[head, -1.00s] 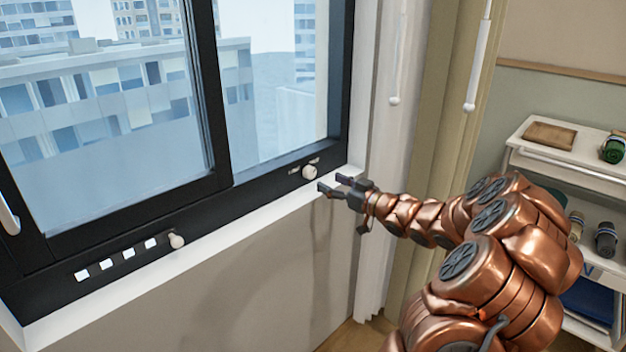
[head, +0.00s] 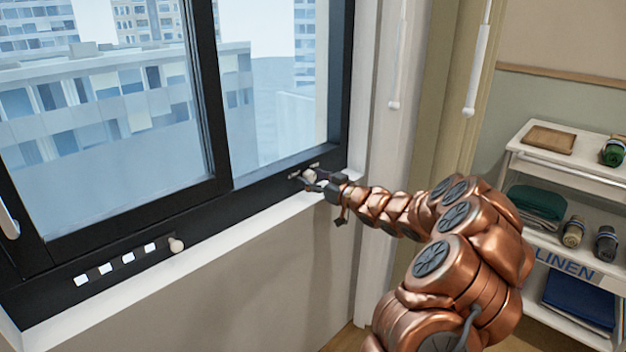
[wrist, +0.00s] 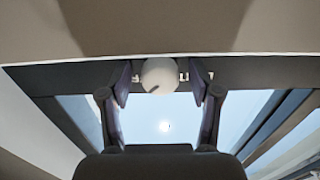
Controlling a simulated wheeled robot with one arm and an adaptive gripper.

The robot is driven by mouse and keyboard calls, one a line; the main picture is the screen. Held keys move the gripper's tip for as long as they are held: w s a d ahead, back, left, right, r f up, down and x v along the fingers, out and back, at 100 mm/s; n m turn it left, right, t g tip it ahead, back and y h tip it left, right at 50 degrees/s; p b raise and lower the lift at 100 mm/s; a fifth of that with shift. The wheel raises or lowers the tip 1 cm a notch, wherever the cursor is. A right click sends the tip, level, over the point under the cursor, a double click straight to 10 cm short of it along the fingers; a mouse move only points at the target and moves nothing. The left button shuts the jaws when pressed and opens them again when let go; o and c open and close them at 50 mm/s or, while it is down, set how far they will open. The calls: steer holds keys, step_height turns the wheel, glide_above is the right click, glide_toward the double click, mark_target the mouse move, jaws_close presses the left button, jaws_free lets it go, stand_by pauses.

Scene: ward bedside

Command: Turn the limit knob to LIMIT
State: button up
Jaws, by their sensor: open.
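The limit knob (head: 309,176) is a small round white knob on the black lower window frame, near its right end. It also shows in the wrist view (wrist: 159,75), with a short dark mark on its face and small white labels on both sides, too small to read. My gripper (head: 312,182) is open at the knob. In the wrist view its two fingers (wrist: 159,88) stand on either side of the knob, with a gap on each side.
A second pale knob (head: 176,245) sits farther left on the frame beside several white squares (head: 115,262). The white sill (head: 240,225) runs just below. A window handle (head: 8,218) is at the far left. A linen cart (head: 562,165) stands at the right.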

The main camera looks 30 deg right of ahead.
steer(key=c, duration=1.1)
